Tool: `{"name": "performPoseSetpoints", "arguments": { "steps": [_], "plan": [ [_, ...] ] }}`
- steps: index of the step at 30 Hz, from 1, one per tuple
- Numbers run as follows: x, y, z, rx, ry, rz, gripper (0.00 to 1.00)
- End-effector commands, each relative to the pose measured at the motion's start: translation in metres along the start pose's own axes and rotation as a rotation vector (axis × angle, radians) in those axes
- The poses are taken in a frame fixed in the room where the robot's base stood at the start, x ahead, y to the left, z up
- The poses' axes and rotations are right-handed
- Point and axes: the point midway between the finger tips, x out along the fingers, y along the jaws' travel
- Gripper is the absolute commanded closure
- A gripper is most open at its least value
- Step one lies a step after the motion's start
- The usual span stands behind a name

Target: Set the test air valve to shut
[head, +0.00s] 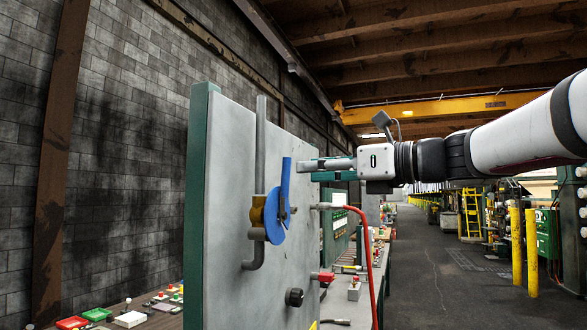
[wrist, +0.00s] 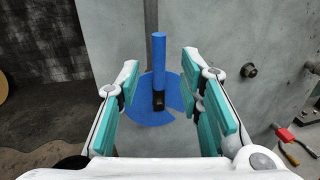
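The test air valve is on a grey upright pipe (head: 261,130) on the face of a grey panel. It has a brass-coloured body (head: 257,212), a blue notched disc (head: 272,224) and a blue handle (head: 286,178). The handle points up, roughly along the pipe. In the wrist view the handle (wrist: 160,55) stands upright in front of the disc (wrist: 146,112). My gripper (head: 312,165) is level with the handle's upper part, just to its right in the head view. Its teal-padded fingers (wrist: 160,88) are open, with the handle showing between them. I see no contact.
The grey panel (head: 230,270) carries a black knob (head: 294,297) and a red-handled fitting (head: 325,277) lower down. A red hose (head: 368,245) curves down at right. A bench with coloured buttons (head: 130,319) is at lower left. The aisle (head: 430,270) at right is clear.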

Motion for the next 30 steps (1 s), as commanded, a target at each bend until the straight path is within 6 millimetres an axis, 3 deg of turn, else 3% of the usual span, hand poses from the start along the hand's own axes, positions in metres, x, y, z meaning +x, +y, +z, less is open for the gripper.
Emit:
{"name": "performPoseSetpoints", "arguments": {
  "steps": [3, 10, 15, 24, 28, 30],
  "plan": [
    [0.024, 0.001, 0.0, 0.002, 0.001, 0.003, 0.66],
    [0.057, 0.001, 0.0, 0.001, 0.001, 0.002, 0.66],
    [0.067, 0.0, -0.001, 0.0, 0.001, 0.0, 0.66],
    [0.069, 0.0, -0.001, 0.0, 0.001, 0.0, 0.66],
    [0.069, 0.0, -0.001, -0.001, 0.001, 0.0, 0.96],
    [0.069, 0.0, -0.001, -0.001, 0.001, 0.0, 1.0]
  ]
}}
